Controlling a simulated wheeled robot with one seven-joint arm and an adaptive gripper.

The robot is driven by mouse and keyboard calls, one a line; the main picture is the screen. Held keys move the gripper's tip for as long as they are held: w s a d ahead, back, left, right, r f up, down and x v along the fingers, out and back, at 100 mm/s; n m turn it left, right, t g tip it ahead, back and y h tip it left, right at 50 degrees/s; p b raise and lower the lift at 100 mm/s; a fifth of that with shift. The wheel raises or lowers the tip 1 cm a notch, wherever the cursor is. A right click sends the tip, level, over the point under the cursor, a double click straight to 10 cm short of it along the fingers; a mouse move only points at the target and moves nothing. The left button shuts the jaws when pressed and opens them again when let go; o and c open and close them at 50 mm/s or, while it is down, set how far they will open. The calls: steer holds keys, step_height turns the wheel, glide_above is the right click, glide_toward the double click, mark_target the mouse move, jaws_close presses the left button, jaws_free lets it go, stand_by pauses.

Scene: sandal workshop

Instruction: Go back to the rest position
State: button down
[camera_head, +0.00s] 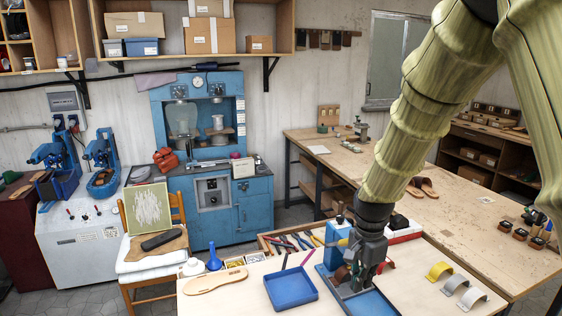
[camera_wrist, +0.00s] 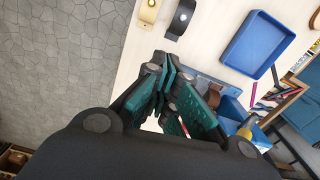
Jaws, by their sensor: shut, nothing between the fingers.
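My gripper (camera_head: 357,284) points down low over the right-hand blue tray (camera_head: 378,302) on the light workbench in the head view. It looks shut and empty. In the wrist view its teal-padded fingers (camera_wrist: 166,76) meet at their tips, with nothing held between them. My arm reaches down from the upper right of the head view, well away from a folded pose. In the wrist view, part of a blue surface shows behind the fingers. The gripper hides part of the tray, so I cannot tell whether it touches anything there.
An empty blue tray (camera_head: 291,288) and a tan sole (camera_head: 216,281) lie left of my gripper. Curved yellow (camera_head: 439,271), white and grey pieces stand right. Hand tools (camera_head: 292,241) lie behind.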

steer(key=s+d+f+n, duration=0.1)
steer(key=s+f+n, duration=0.1)
steer(key=s+f, duration=0.5)
steer(key=s+f+n, duration=0.2)
steer(key=s+f, duration=0.1)
steer(key=f, duration=0.8)
steer(key=s+d+f+n, duration=0.1)
steer(key=s+f+n, duration=0.1)
steer(key=s+f, duration=0.5)
steer(key=s+f+n, duration=0.3)
steer(key=s+f, duration=0.4)
steer(key=s, duration=0.2)
steer(key=s+f+n, duration=0.3)
steer(key=s+f, duration=0.3)
steer(key=s, duration=0.4)
step_height(320, 180, down, 14)
steer(key=b, duration=1.3)
steer(key=shift+d, duration=0.35)
